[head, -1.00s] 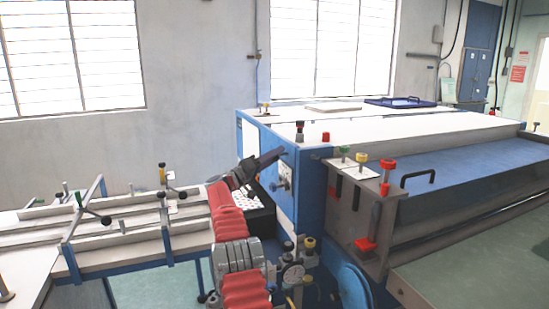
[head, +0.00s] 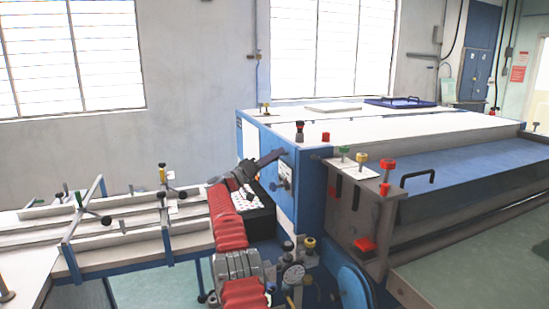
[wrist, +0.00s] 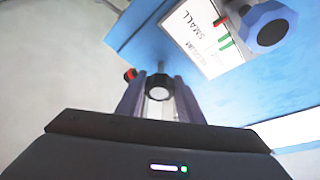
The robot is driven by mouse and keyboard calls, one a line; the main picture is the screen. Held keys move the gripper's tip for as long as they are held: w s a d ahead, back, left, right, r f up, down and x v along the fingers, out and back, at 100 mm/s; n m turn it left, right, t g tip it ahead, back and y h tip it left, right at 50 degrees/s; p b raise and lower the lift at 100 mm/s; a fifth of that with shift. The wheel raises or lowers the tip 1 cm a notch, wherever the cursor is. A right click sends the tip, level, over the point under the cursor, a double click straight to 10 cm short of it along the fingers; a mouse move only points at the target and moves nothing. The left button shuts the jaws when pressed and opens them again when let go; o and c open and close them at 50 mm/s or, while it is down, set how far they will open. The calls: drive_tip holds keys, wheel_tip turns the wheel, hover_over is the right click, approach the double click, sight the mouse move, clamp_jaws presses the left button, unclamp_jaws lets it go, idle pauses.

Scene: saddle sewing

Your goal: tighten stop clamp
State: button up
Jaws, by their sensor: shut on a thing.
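My gripper (wrist: 160,100) has a finger on each side of a dark round knob with a pale face (wrist: 159,87), which seems to be the stop clamp. It is shut on this knob. In the head view my gripper (head: 270,158) reaches to the left end of the blue machine (head: 311,185), and the knob between the fingers cannot be made out. In the wrist view a white size label (wrist: 203,40) reading SMALL and MEDIUM is on the blue panel above the knob. A red and a green mark show at its right edge.
A larger blue faceted knob (wrist: 268,25) is at the upper right of the wrist view. A rail table (head: 110,240) stands on the left. A black handle (head: 418,178) is on the machine's right.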

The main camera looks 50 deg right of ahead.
drive_tip(key=shift+f+m+g, duration=0.15)
drive_tip(key=shift+m+g, duration=0.35)
drive_tip(key=shift+m, duration=0.2)
drive_tip(key=o, duration=1.1)
drive_tip(key=shift+c, duration=0.2)
drive_tip(key=shift+w+a, duration=0.1)
drive_tip(key=shift+a, duration=0.05)
drive_tip(key=v, duration=1.3)
drive_tip(key=shift+a, duration=0.2)
drive_tip(key=shift+f, duration=0.15)
